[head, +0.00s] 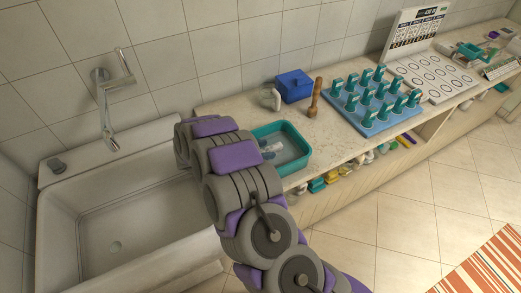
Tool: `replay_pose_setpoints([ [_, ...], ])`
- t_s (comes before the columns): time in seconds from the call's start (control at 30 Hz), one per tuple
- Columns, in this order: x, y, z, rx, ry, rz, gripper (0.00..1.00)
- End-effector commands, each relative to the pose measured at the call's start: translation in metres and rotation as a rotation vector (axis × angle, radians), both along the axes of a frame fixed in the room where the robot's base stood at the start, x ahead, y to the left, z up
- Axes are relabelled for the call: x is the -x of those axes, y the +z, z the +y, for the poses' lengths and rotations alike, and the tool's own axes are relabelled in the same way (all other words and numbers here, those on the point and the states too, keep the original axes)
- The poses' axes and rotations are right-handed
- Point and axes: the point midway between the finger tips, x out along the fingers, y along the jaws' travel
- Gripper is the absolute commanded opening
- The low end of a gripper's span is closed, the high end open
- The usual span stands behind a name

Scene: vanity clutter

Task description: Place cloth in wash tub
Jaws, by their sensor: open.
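A teal rectangular tub (302,163) stands on the counter just right of my arm. Its left part is hidden by the arm. A small pale grey-white thing (268,149) shows inside it, partly covered by my arm; I cannot tell whether it is the cloth. A large pale wash basin (75,200) stands at the left, and the part of its floor in view looks empty. My arm reaches up from the bottom middle between basin and tub. My gripper is not visible; the arm's links hide it. No clear cloth shows elsewhere.
A wall tap (110,110) hangs over the basin. A blue box (294,86), a white bent piece (273,100) and a wooden-handled tool (314,98) stand behind the tub. A blue rack (376,108) with teal pegs stands right. Several small items fill the shelf below.

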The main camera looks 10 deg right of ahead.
Motion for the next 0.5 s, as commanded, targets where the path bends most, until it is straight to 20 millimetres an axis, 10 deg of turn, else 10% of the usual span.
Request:
replay_pose_setpoints([
  [0.5,0.019,0.03,0.068,0.005,0.003,-0.004,0.56],
])
